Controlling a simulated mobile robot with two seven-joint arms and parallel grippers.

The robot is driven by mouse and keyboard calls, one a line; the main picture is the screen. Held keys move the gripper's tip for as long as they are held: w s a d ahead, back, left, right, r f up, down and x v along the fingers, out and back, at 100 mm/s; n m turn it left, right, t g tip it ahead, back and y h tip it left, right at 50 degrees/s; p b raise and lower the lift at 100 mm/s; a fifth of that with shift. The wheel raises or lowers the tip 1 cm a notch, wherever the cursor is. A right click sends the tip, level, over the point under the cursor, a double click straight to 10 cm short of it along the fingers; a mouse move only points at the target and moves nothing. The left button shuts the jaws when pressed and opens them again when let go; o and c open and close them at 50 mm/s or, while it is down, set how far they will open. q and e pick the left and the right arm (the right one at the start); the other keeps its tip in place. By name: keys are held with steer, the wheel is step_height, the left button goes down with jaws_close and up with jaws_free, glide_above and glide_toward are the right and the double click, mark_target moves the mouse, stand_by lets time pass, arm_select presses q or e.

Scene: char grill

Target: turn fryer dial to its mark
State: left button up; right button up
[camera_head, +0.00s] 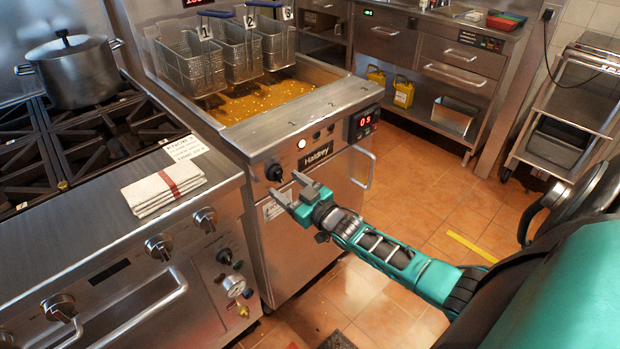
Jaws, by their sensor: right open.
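The fryer (335,104) stands in the middle of the head view. Its dial (274,172) is a small black knob at the left end of the steel front panel. The mark around the dial is too small to make out. My right gripper (285,185) is open, with its two grey fingers pointing at the panel just in front of and slightly below the dial. The fingers look spread with nothing between them, and I cannot tell whether either one touches the dial. My left gripper is not in view.
A stove (100,205) with its own knobs and a folded towel (163,190) adjoins the fryer on the left. Several wire baskets (190,72) hang over the oil. A red display (363,122) and door handle (366,168) lie right of the dial. Open floor (440,190) lies to the right.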

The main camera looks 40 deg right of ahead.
steer(key=s+d+p, duration=0.1)
steer(key=s, duration=1)
steer(key=shift+s+a, duration=0.1)
steer(key=s+a+f+g, duration=0.2)
steer(key=s+a, duration=0.4)
steer(key=a, duration=0.3)
steer(key=s+a+f+g+y, duration=0.1)
steer(key=s+a+f+g, duration=0.2)
steer(key=a, duration=0.6)
steer(key=s+g, duration=0.2)
steer(key=s, duration=0.1)
steer(key=shift+s+a+f, duration=0.15)
steer(key=shift+s+a, duration=0.05)
steer(key=shift+s, duration=0.05)
